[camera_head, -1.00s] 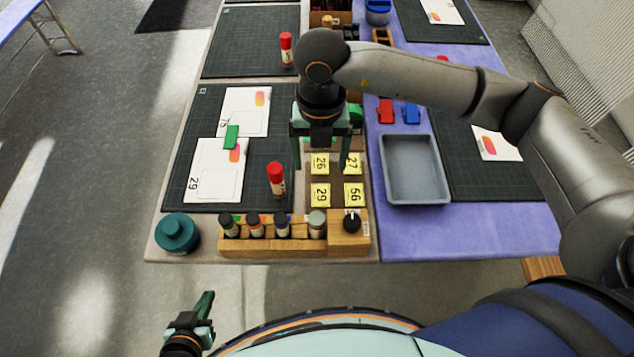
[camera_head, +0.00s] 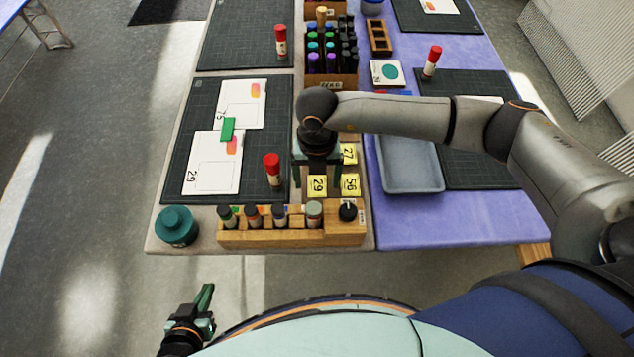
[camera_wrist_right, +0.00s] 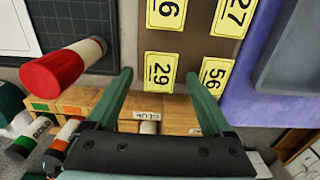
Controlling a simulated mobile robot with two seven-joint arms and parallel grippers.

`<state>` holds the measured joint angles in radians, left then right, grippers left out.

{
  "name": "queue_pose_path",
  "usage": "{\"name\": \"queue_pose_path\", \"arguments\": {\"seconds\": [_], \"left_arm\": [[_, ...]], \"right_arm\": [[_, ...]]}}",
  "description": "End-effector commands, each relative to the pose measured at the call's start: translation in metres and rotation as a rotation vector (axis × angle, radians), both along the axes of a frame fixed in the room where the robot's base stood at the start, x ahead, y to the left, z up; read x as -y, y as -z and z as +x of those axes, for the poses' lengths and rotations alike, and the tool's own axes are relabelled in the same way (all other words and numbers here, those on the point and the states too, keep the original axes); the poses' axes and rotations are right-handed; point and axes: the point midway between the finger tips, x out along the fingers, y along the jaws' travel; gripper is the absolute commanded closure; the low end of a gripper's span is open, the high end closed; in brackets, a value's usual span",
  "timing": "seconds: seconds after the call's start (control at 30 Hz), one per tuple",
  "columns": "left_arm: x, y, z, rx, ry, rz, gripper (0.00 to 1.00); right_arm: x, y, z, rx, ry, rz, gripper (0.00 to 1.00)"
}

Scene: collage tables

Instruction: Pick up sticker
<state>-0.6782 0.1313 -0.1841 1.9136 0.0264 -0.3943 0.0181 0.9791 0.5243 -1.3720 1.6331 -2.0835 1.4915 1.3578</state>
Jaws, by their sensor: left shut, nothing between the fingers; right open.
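Yellow numbered stickers lie on a brown board: sticker 29 (camera_head: 317,185), sticker 56 (camera_head: 350,185) and sticker 27 (camera_head: 348,153). Sticker 26 is hidden behind my right arm in the head view but partly shows in the right wrist view (camera_wrist_right: 167,13). My right gripper (camera_head: 316,178) is open, pointing down over the board. In the right wrist view its fingertips (camera_wrist_right: 159,76) stand on either side of sticker 29 (camera_wrist_right: 160,69), with nothing held. I cannot tell its exact height. My left gripper (camera_head: 204,304) is shut and empty, off the table's near edge.
A wooden rack (camera_head: 290,237) with several bottles stands along the near edge, a teal jar (camera_head: 176,227) to its left. A red-capped glue stick (camera_head: 272,170) stands left of the right gripper, near a numbered card (camera_head: 213,163). A grey tray (camera_head: 410,178) lies to the right.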

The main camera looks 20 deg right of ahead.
Motion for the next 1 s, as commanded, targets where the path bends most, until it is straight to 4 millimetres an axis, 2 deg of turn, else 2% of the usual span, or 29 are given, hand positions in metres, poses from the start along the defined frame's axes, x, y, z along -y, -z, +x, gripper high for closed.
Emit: {"name": "queue_pose_path", "arguments": {"seconds": [0.83, 0.87, 1.0], "left_arm": [[0.0001, 0.0046, 0.0004, 0.001, 0.000, 0.000, 1.00], [0.0001, 0.0046, 0.0004, 0.001, 0.000, 0.000, 1.00], [0.0001, 0.0046, 0.0004, 0.001, 0.000, 0.000, 1.00]], "right_arm": [[-0.0002, 0.0044, 0.0000, 0.000, 0.000, 0.001, 0.15], [-0.0002, 0.0044, -0.0001, 0.000, 0.000, 0.001, 0.16], [-0.0002, 0.0044, -0.0001, 0.000, 0.000, 0.001, 0.32]]}}
